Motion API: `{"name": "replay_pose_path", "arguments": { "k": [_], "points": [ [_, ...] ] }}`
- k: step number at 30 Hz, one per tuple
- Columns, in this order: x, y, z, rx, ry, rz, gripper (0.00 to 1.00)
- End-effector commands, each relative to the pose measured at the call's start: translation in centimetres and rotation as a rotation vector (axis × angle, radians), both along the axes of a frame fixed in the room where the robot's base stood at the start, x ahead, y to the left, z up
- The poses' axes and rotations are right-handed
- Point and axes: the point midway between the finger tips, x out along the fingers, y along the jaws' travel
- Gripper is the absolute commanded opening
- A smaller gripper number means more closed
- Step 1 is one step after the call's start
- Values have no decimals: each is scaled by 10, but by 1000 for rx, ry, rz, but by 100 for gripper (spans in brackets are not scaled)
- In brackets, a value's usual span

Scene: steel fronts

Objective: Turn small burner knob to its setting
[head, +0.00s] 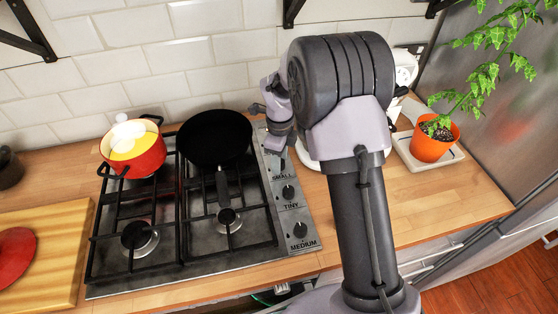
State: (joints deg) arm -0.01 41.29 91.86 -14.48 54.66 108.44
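The knob panel (291,214) runs along the right side of the stove. The label SMALL (282,177) is readable near its upper part. The small burner knob appears to be just above that label, hidden behind my gripper. My gripper (279,152) points down over this upper part of the panel. Its fingers are small and partly hidden, so I cannot tell whether they are open, shut or touching the knob. Two other black knobs show below: one above the label TINY (288,192) and one above the label MEDIUM (299,230).
A red pot (145,161) with yellow contents and a black pan (215,138) stand on the back burners. A wooden board (60,225) lies left of the stove. A potted plant (433,148) stands at right on a tray. Bare counter lies right of my arm.

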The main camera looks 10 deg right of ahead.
Motion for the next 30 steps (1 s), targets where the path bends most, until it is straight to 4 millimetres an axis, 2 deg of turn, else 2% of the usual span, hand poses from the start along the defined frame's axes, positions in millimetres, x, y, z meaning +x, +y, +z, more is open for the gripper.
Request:
{"name": "replay_pose_path", "arguments": {
  "k": [3, 4, 5, 8, 14, 26, 28, 30],
  "points": [
    [1, 0, 6, 0, -2, 36, 43],
    [0, 0, 5, -1, -1, 161, 43],
    [0, 0, 1, 0, 1, 213, 43],
    [0, 0, 0, 0, 0, 202, 43],
    [0, 0, 0, 0, 0, 200, 6],
    [0, 0, -6, 0, 0, 198, 5],
    [0, 0, -6, 0, 0, 107, 5],
    [0, 0, -5, 1, 1, 99, 5]
  ]
}}
